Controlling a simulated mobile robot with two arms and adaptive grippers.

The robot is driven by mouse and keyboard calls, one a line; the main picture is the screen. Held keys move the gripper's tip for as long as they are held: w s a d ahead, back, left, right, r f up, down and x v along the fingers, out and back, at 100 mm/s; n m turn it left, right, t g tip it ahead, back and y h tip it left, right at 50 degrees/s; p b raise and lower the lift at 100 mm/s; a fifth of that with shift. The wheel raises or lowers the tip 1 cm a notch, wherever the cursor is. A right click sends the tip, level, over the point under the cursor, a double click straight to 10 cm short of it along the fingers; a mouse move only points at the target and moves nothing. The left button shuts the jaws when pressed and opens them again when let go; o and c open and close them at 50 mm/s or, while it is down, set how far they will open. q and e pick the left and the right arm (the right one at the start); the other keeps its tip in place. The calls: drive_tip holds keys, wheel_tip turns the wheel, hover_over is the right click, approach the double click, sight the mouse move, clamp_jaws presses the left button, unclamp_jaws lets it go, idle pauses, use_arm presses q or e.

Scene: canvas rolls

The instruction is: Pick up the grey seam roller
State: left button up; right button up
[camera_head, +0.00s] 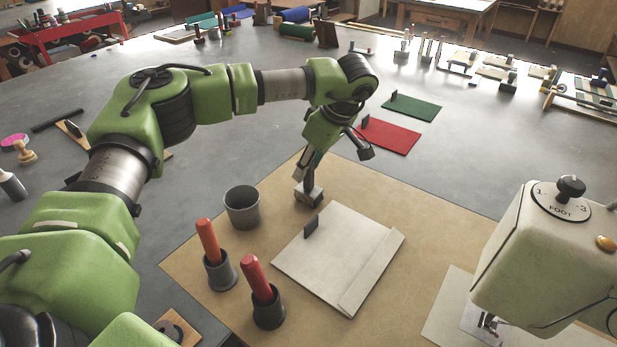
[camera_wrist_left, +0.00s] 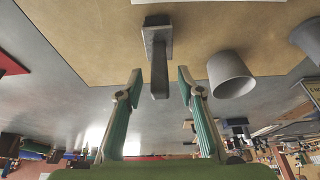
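The grey seam roller (camera_head: 308,193) stands upright on the tan mat, behind the pale folded canvas. In the left wrist view the seam roller (camera_wrist_left: 158,62) shows a blocky base and a grey handle pointing toward me. My left gripper (camera_head: 333,157) is over the roller, with its fingers spread. In the left wrist view the left gripper (camera_wrist_left: 159,76) has one finger on each side of the handle, with a visible gap on both sides. The handle is partly hidden by a finger in the head view. My right gripper is not in view.
An empty grey cup (camera_head: 242,208) stands left of the roller. Two red-handled tools (camera_head: 207,241) stand in dark holders in front. The pale canvas (camera_head: 337,257) lies in front, and a sewing machine (camera_head: 550,260) stands at right. Red (camera_head: 390,136) and green sheets lie behind.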

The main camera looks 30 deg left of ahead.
use_arm(q)
clamp_jaws()
drive_tip(key=shift+r, duration=0.1)
drive_tip(key=shift+r, duration=0.5)
drive_tip(key=shift+a+b+v, duration=0.25)
drive_tip(key=shift+b+v, duration=0.1)
drive_tip(key=shift+v, duration=0.85)
drive_tip(key=s+d+r+b, duration=0.2)
drive_tip(key=s+d+r, duration=0.6)
drive_tip(key=s+r, duration=0.1)
drive_tip(key=shift+s+d+r, duration=0.3)
drive_tip(key=shift+s+r, duration=0.05)
drive_tip(key=shift+s, duration=0.55)
